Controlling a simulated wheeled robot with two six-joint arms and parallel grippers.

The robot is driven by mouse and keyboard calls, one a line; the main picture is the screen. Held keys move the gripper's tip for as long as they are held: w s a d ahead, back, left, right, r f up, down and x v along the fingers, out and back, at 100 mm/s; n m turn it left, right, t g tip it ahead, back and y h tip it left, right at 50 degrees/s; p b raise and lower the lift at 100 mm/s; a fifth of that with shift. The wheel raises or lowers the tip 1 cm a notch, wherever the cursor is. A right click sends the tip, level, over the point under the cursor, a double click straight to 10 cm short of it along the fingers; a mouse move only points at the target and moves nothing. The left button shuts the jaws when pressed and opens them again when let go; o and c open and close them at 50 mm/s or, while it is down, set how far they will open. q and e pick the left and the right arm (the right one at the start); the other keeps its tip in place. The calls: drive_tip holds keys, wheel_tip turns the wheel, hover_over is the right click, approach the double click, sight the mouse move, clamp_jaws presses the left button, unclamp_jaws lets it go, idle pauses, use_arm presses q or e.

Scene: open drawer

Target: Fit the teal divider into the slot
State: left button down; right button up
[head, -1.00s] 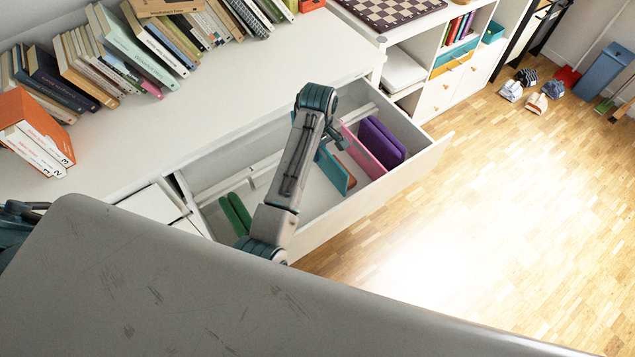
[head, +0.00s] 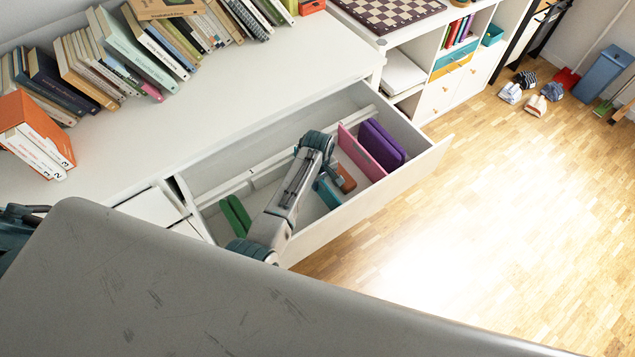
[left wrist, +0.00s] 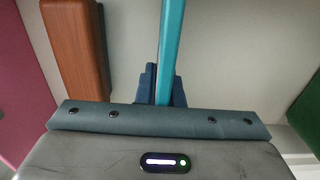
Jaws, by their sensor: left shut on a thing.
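The teal divider (head: 327,193) is a thin panel inside the open drawer, partly hidden by my left arm in the head view. In the left wrist view the teal divider (left wrist: 172,40) shows edge-on as a straight strip, held between the dark fingers of my left gripper (left wrist: 164,85). My left gripper is shut on it. In the head view the fingers are hidden behind my arm. I cannot make out the slot in either view, nor whether the divider's lower edge is seated. My right gripper is not in view.
The drawer (head: 360,198) also holds a pink divider (head: 362,154), purple pieces (head: 382,142), green pieces (head: 235,215) and an orange-brown block (head: 345,179). That brown block (left wrist: 77,45) lies left of the teal divider in the wrist view. Books (head: 130,55) stand on the top.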

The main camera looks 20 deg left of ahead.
use_arm(q)
drive_tip(key=c, duration=2)
unclamp_jaws()
drive_tip(key=shift+f, duration=0.1)
drive_tip(key=o, duration=0.4)
drive_tip(key=shift+o, duration=0.2)
wheel_tip(320, 180, up, 11)
drive_tip(key=shift+r, duration=0.65)
